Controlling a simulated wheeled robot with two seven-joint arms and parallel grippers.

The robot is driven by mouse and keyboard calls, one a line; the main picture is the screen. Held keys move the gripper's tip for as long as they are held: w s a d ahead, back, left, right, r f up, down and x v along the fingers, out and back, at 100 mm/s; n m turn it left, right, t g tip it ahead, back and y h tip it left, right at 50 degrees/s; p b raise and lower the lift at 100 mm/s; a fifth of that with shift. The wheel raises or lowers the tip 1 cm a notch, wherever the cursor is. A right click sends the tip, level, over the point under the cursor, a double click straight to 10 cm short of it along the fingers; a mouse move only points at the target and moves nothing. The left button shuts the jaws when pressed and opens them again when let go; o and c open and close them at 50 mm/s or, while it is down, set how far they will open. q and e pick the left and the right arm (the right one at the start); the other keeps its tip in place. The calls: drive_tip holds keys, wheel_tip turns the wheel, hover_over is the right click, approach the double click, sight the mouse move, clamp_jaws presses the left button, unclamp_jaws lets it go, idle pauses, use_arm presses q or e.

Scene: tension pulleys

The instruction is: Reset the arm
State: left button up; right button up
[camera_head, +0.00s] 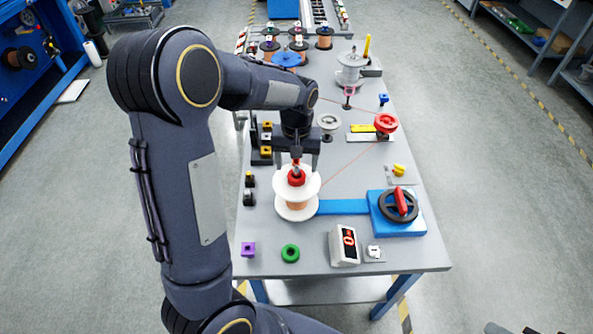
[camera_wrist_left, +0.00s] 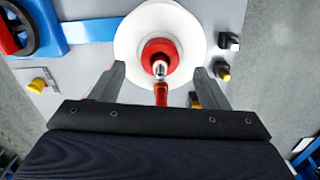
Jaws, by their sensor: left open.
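My left arm reaches over the grey table from the left in the head view. My left gripper (camera_head: 297,160) points down just above a white-flanged spool (camera_head: 296,207) with copper-coloured wire. A red cap (camera_head: 297,177) sits on the spool's top. In the left wrist view the two fingers of the left gripper (camera_wrist_left: 162,92) stand wide apart. The white spool flange (camera_wrist_left: 130,38) and the red hub (camera_wrist_left: 172,48) show beyond them, with nothing visibly clamped. The spool's underside is hidden. My right gripper is not in view.
A blue base with a black handwheel (camera_head: 398,207) stands right of the spool. A red pulley (camera_head: 386,123) carries a thin line. Several spools (camera_head: 271,48) stand at the back.

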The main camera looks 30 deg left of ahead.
use_arm(q)
drive_tip(key=shift+r, duration=1.7)
drive_tip(key=shift+s, duration=0.1)
drive_tip(key=s+d+r+m+t+h, duration=0.1)
drive_tip(key=s+d+r+t, duration=0.1)
drive_tip(key=s, duration=0.5)
drive_tip(key=s+d+r+m+t+h, duration=0.1)
drive_tip(key=s+d+r, duration=0.1)
drive_tip(key=s, duration=0.5)
drive_tip(key=s+d+r+m+t+h, duration=0.1)
drive_tip(key=s+d+r+t, duration=0.1)
drive_tip(key=s, duration=0.5)
drive_tip(key=shift+s+d+t+h, duration=0.3)
drive_tip(key=shift+s+d+h, duration=0.1)
drive_tip(key=shift+d, duration=0.2)
